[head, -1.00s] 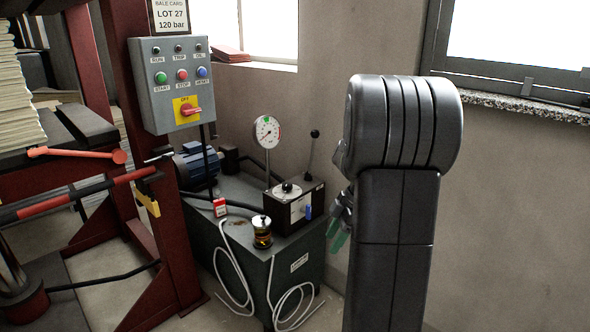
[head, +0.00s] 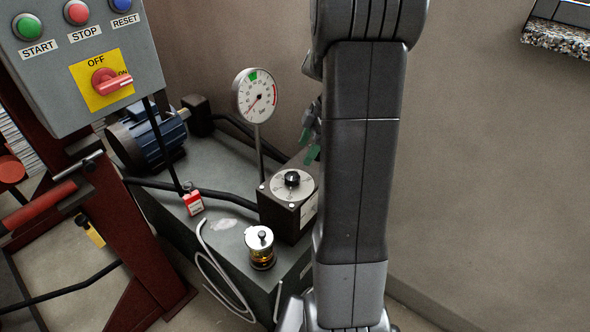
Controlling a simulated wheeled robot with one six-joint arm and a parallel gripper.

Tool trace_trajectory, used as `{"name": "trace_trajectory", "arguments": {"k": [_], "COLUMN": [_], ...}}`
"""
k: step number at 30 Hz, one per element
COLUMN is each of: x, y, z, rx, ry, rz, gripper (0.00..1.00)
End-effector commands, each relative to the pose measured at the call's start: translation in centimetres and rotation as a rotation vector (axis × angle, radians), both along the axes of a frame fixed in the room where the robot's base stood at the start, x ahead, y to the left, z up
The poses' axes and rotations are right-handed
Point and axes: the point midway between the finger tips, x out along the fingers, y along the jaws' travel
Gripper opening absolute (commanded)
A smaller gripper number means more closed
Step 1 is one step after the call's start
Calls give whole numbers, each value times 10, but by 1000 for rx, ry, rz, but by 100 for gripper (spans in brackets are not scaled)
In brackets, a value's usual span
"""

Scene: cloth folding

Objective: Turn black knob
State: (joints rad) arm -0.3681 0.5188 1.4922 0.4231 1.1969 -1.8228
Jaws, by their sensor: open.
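The black knob (head: 292,178) sits on a round pale dial plate on top of a black box (head: 284,215). The box stands on the grey-green tank near the middle of the head view. My gripper (head: 312,145) shows only in part at the left edge of my arm, with green on its fingertips. In the picture it is above and a little right of the knob, apart from it. It is open, and I see nothing in it. My arm hides the rest of the gripper and the box's right side.
A pressure gauge (head: 257,95) on a thin stem stands behind the box. A glass-sided cup (head: 261,248) stands in front of it, and a red tag (head: 193,203) hangs to the left. A grey control panel (head: 75,60) with a red switch (head: 108,82) is at upper left.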

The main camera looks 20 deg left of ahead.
Motion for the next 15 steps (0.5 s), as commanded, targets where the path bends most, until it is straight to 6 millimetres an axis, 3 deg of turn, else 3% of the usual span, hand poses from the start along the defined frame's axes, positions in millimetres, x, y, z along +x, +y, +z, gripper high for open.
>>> {"name": "trace_trajectory", "arguments": {"k": [6, 15], "x": [-9, -15], "y": [16, 31], "z": [-47, -85], "rx": [-3, -2], "ry": [4, 1], "rz": [2, 1], "gripper": [62, 62]}}
